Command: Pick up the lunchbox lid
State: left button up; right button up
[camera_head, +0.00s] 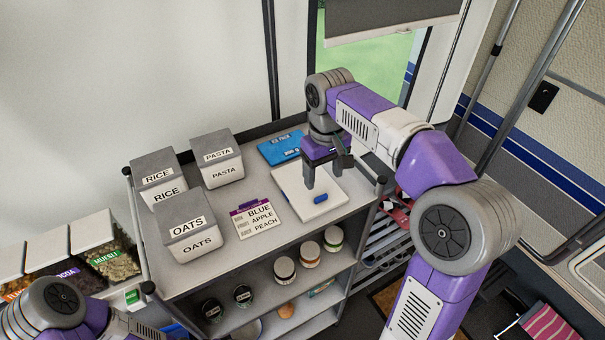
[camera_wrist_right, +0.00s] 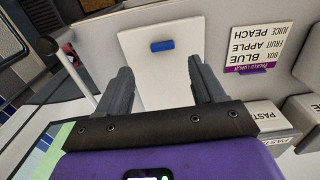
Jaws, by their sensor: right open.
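The lunchbox lid (camera_head: 293,190) looks like a flat white square panel with a blue bar (camera_head: 320,198) near one edge. It lies on the grey top of the shelf cart. It also shows in the right wrist view (camera_wrist_right: 165,80), with its blue bar (camera_wrist_right: 162,45) beyond the fingers. My right gripper (camera_head: 327,180) is over the lid, fingers pointing down, open and empty. In the wrist view its two fingers (camera_wrist_right: 160,90) stand apart on either side of the lid's near part. I cannot tell whether the fingertips touch it. Only part of my left arm shows at bottom left, and its gripper is not visible.
A label card (camera_head: 256,219) lies left of the lid, and a blue pack (camera_head: 281,148) lies behind it. Boxes marked rice (camera_head: 163,180), pasta (camera_head: 217,160) and oats (camera_head: 192,228) stand at the left. Jars (camera_head: 285,271) stand on the shelf below.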

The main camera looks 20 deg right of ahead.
aim_at(321, 197)
jog(key=f, duration=0.6)
jog(key=shift+s+a, duration=0.2)
jog(key=shift+s+f, duration=0.15)
jog(key=shift+f, duration=0.1)
jog(key=shift+c, duration=1.3)
jog(key=c, duration=1)
